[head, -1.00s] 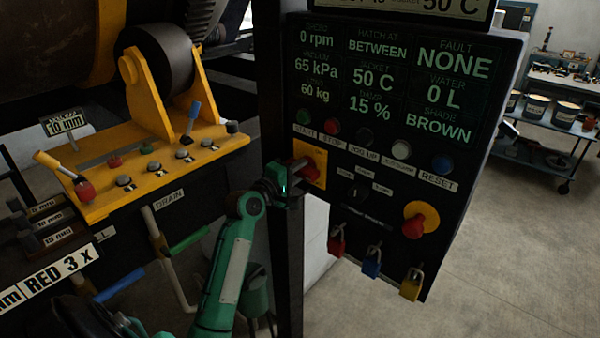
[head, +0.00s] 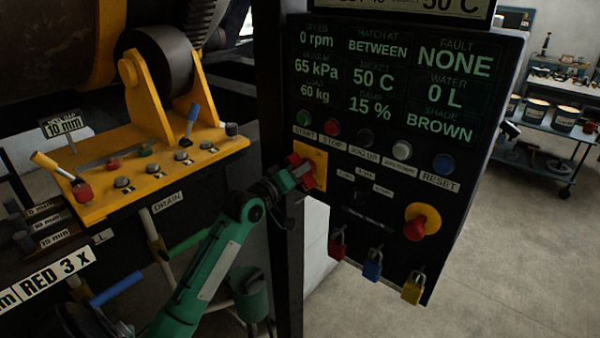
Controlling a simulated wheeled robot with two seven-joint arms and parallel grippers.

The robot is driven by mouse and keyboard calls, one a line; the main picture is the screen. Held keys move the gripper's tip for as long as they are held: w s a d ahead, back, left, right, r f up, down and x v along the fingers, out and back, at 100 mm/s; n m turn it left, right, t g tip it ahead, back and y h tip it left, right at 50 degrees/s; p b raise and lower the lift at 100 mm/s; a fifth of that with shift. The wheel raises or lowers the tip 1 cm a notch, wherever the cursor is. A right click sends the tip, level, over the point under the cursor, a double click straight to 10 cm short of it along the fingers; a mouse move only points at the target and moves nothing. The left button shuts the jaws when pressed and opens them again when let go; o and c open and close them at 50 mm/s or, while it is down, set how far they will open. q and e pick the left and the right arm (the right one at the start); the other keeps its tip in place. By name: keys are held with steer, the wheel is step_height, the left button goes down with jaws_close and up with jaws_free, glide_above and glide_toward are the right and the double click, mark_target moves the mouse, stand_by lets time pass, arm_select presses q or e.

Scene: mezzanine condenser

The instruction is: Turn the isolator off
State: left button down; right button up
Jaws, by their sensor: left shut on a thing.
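The isolator is a red rotary handle (head: 308,178) on a yellow plate (head: 318,160), at the left edge of the black control panel (head: 455,185). My left gripper (head: 298,176) reaches it from the left and is shut on the red handle. The gripper hides part of the handle, so its exact angle is hard to tell. My right gripper is not in view.
Above the isolator are START (head: 303,118) and STOP (head: 332,127) buttons. A red emergency knob (head: 415,228) and red, blue and yellow padlocks (head: 372,265) are lower right. A dark post (head: 283,200) stands left of the panel. A yellow lever deck (head: 150,178) is further left.

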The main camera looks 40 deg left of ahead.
arm_select(q)
steer(key=shift+f, duration=0.1)
stand_by(0.3)
steer(key=c, duration=1.2)
jaws_free()
steer(key=shift+c, duration=0.2)
steer(key=s+a+b, duration=0.1)
steer(key=s+b, duration=0.3)
steer(key=s, duration=0.9)
steer(key=shift+s+b, duration=0.4)
